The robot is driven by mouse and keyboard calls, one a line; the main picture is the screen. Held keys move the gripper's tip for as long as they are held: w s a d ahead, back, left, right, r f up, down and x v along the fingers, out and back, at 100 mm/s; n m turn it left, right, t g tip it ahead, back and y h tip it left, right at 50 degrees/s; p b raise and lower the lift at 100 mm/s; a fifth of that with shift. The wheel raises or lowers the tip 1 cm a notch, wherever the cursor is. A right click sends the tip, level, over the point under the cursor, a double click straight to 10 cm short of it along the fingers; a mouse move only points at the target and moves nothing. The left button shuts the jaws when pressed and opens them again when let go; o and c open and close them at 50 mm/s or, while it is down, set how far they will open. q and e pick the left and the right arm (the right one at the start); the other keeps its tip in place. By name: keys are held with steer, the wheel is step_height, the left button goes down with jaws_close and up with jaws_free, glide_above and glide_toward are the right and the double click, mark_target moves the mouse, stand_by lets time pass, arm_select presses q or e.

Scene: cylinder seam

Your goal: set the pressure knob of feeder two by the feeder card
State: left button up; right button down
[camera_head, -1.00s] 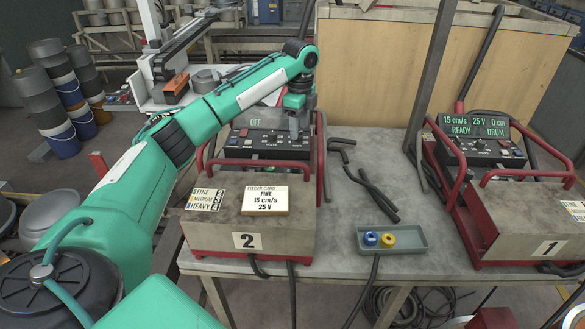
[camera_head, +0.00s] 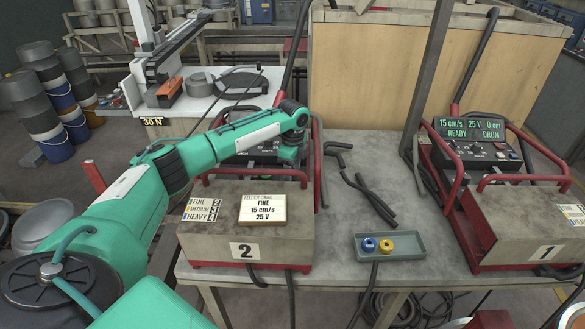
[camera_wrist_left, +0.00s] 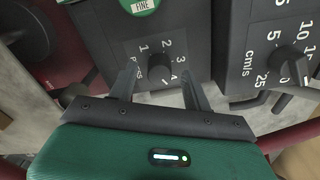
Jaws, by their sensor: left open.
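Feeder two (camera_head: 205,240), marked 2, stands on the left of the table. Its feeder card (camera_head: 263,209) reads FINE, 15 cm/s, 25 V. A legend plate (camera_head: 201,209) beside the card lists FINE, MEDIUM and HEAVY; its figures are too small to read. In the left wrist view a small black knob (camera_wrist_left: 159,68) sits in a scale numbered 1 to 4; I cannot tell its setting. My left gripper (camera_wrist_left: 158,78) is open, its fingers on either side of this knob with gaps showing. In the head view my left arm hides much of the feeder's panel. My right gripper is out of view.
Red guard rails (camera_head: 318,165) surround the panel. Feeder one (camera_head: 520,215) stands at the right.

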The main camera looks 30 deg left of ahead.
arm_select(q)
steer(key=shift+d+f, duration=0.1)
steer(key=shift+f, duration=0.8)
steer(key=shift+c, duration=0.4)
steer(key=c, duration=0.9)
steer(key=shift+r+p, duration=0.1)
steer(key=shift+p, duration=0.2)
